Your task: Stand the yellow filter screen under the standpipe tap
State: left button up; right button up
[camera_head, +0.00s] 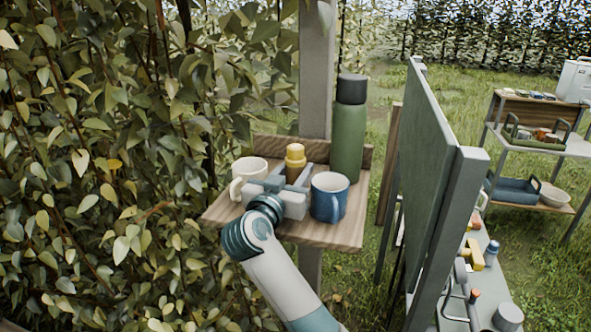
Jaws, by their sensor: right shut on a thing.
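The yellow filter screen (295,155), a small stepped cylinder with a knob-like top, stands upright over a small wooden shelf (337,233) on a post. My right gripper (286,181) reaches in from below and is shut on its lower part. The fingers hide its base, so I cannot tell whether it touches the shelf. The standpipe tap is not recognisable in view. My left gripper is not in view.
A cream mug (248,171) stands close left of my gripper and a blue mug (329,197) close right. A tall green flask (348,130) stands behind. A green board (432,170) rises to the right, with a cluttered table (478,310) beyond. Dense leaves fill the left.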

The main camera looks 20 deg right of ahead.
jog(key=shift+f, duration=0.2)
jog(key=o, duration=0.8)
jog(key=shift+f, duration=0.1)
jog(key=shift+c, duration=0.2)
jog(key=shift+s+a+b, duration=0.35)
jog(key=shift+s+a, duration=0.05)
jog(key=shift+s, duration=0.1)
jog(key=b+v, duration=0.3)
jog(key=v, duration=0.7)
jog(key=shift+s+a, duration=0.2)
jog(key=shift+s, duration=0.1)
